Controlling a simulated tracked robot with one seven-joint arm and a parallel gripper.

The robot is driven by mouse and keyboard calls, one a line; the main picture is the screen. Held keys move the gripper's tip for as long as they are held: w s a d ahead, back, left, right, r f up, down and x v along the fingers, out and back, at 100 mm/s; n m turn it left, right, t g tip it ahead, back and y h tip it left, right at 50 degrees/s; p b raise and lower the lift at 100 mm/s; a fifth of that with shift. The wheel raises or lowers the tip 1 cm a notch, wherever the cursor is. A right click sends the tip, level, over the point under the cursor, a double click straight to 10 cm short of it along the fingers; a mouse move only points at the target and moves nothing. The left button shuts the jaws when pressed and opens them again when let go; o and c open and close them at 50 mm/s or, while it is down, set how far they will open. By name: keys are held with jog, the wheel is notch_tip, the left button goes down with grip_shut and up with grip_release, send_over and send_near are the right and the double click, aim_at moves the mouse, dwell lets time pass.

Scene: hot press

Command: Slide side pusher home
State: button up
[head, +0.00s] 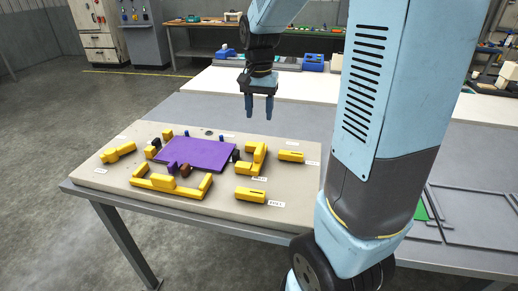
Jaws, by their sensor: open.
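A beige fixture board (300,207) lies on the grey table with a flat purple plate (197,153) near its middle. Several yellow blocks stand around the plate, and their labels are too small to read, so I cannot tell for sure which is the side pusher. A stepped yellow block (254,160) stands right of the plate, and a long U-shaped yellow piece (172,187) lies along its front. Two separate yellow blocks lie farther right, one at the back (291,156) and one in front (250,195). My gripper (259,112) is open and empty, pointing down, above and behind the board.
Small dark knobs (236,155) and a brown knob (185,170) stand by the plate. Another yellow block (118,152) lies at the board's left. A white tabletop (220,83) and blue boxes (313,62) are behind. My arm hides part of the table at right.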

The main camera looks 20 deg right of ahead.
aim_at(259, 148)
notch_tip(259, 148, down, 14)
jog(key=shift+r, duration=0.15)
dwell(0.4)
grip_shut()
dwell(0.4)
